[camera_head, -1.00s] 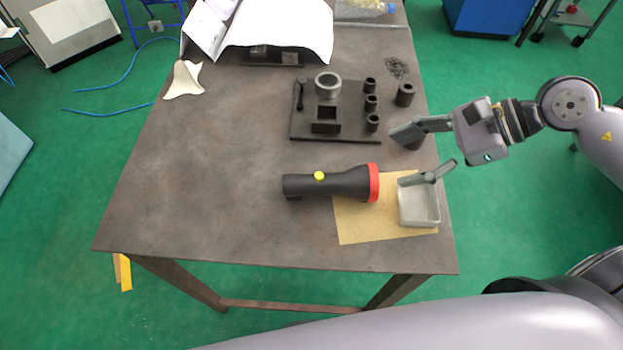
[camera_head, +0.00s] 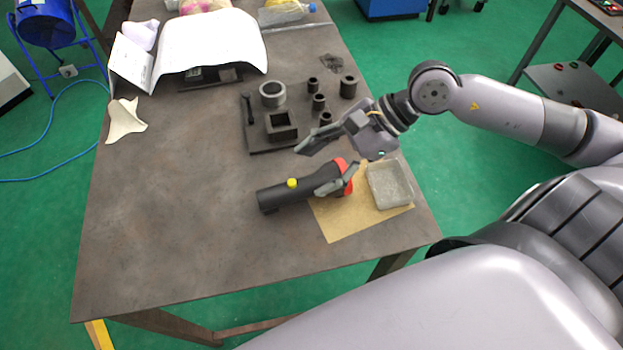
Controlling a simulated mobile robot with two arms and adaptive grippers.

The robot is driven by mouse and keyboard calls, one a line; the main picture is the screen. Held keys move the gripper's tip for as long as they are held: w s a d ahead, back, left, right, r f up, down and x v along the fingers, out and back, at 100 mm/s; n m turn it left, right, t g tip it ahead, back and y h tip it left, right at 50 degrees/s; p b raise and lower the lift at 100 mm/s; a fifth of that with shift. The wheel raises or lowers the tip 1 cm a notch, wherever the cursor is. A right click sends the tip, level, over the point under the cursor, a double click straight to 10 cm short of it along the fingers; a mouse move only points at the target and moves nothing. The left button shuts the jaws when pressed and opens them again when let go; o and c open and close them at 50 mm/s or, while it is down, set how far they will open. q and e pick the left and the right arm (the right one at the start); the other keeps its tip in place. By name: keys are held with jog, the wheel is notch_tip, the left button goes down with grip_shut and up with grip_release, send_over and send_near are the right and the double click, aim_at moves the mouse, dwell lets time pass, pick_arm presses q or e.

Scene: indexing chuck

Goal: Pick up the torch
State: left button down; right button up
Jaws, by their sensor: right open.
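The torch (camera_head: 287,193) lies on its side on the table. It has a black body, a yellow button and a red head end at its right. The head end lies over the edge of a tan sheet. My right gripper (camera_head: 318,172) is open above the torch's red head end. One finger is on the far side of the head and the other crosses in front of it, hiding part of the head. I cannot tell whether the fingers touch the torch. My left gripper is not in view.
A grey tray (camera_head: 390,184) stands on the tan sheet (camera_head: 345,219), right of the torch. A dark fixture plate (camera_head: 262,137) with a ring, a square block and small cylinders stands behind. A white cloth-like piece (camera_head: 124,119) lies at the left. The table's left front (camera_head: 160,230) is clear.

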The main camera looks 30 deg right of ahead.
aim_at(285, 189)
jog(key=p+x, duration=0.2)
jog(key=x, duration=0.5)
jog(key=shift+w+a+f+p, duration=0.2)
jog(key=shift+a+p, duration=0.1)
jog(key=shift+p, duration=0.1)
jog(key=p+x, duration=0.1)
jog(key=x, duration=0.2)
jog(key=shift+w+f+p, duration=0.1)
jog(key=shift+f+p, duration=0.05)
jog(key=shift+p, duration=0.2)
jog(key=shift+w+a+f, duration=0.1)
jog(key=shift+a+f, duration=0.25)
jog(key=shift+f, duration=0.15)
jog(key=shift+c, duration=0.4)
jog(key=c, duration=1)
